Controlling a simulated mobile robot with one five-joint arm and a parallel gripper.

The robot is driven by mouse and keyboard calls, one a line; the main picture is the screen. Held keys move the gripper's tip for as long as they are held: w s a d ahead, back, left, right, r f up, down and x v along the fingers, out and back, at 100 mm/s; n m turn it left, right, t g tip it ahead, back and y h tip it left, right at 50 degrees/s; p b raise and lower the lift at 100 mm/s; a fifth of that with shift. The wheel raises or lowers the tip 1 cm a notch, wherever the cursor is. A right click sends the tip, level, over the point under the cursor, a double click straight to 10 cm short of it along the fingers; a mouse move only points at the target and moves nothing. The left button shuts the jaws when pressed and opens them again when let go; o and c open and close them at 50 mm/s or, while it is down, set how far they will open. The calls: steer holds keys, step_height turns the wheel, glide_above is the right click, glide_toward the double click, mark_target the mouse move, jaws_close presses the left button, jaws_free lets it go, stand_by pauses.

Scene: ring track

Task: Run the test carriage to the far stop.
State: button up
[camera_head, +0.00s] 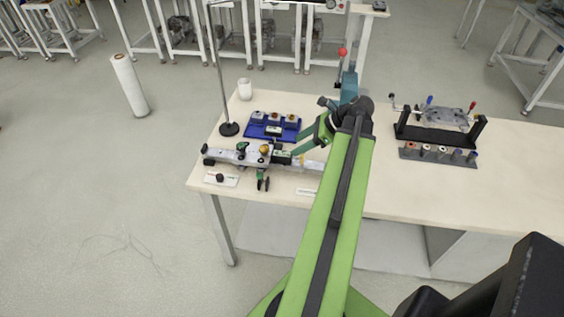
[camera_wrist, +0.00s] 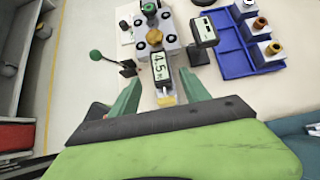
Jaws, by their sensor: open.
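The test carriage (camera_wrist: 141,34), a grey block with black round parts and a brass knob, sits on the pale rail (camera_head: 306,165) on the table; the carriage also shows in the head view (camera_head: 254,157). A display reading 4.5 (camera_wrist: 160,66) and a small brass piece (camera_wrist: 166,100) are on its near side. My gripper (camera_wrist: 162,86) is open, with one green finger on each side of the brass piece; touching cannot be seen. In the head view, my gripper (camera_head: 297,148) is just right of the carriage. The rail's left end has dark fittings; which stop is the far one I cannot tell.
A blue tray (camera_wrist: 232,52) with small parts lies beside the rail. A lever with a green ball (camera_wrist: 96,55) stands on the other side. A thin pole on a round black base (camera_head: 228,129) stands behind the rail. A fixture (camera_head: 440,135) stands at right.

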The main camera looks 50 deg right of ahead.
mark_target(282, 154)
steer(key=b+x, duration=0.4)
steer(key=x, duration=0.4)
steer(key=shift+s+f, duration=0.1)
steer(key=shift+s, duration=0.05)
steer(key=shift+w+a+f+b, duration=0.2)
steer(key=shift+w+f+b, duration=0.1)
steer(key=shift+w+b, duration=0.2)
jaws_close()
stand_by(0.6)
